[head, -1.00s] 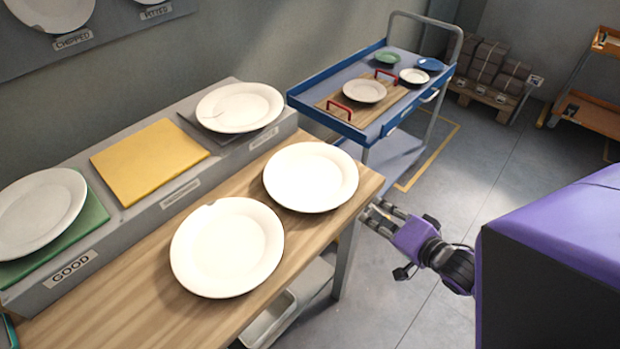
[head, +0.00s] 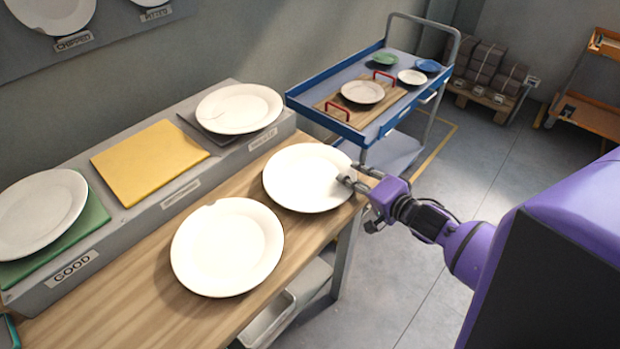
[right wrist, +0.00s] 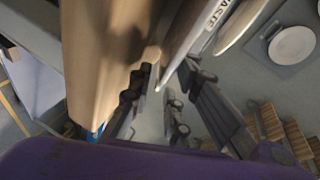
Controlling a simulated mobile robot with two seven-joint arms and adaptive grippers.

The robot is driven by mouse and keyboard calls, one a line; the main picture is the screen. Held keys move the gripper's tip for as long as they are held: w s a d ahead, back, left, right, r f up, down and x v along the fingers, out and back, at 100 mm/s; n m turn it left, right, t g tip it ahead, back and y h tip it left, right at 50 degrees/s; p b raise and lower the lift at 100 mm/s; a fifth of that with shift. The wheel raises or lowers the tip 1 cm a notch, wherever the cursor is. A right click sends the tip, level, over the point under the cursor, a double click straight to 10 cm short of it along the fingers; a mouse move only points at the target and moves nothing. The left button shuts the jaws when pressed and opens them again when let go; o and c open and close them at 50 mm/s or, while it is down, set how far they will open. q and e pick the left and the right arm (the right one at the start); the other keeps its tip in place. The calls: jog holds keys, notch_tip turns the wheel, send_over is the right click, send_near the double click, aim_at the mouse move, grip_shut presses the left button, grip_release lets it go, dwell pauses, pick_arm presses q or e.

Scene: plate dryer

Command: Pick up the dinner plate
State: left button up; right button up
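Two white dinner plates lie on the wooden table: one whole-looking plate (head: 308,176) near its right end, and one plate (head: 228,250) nearer me with a small notch in its far rim. My right gripper (head: 350,174) is at the right rim of the first plate, fingers apart. In the right wrist view a pale plate edge (right wrist: 185,40) runs down towards the space between the spread fingers of this gripper (right wrist: 168,88). Whether they touch it I cannot tell. My left gripper is not in view.
A grey ledge behind the table bears a plate (head: 40,212) on a green mat, an empty yellow mat (head: 148,160) and a cracked plate (head: 240,107) on a dark mat. A blue trolley (head: 360,125) with small dishes stands beyond.

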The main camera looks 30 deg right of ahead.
jog(key=shift+s, duration=0.1)
grip_shut()
jog(key=shift+r, duration=0.1)
jog(key=shift+r, duration=0.15)
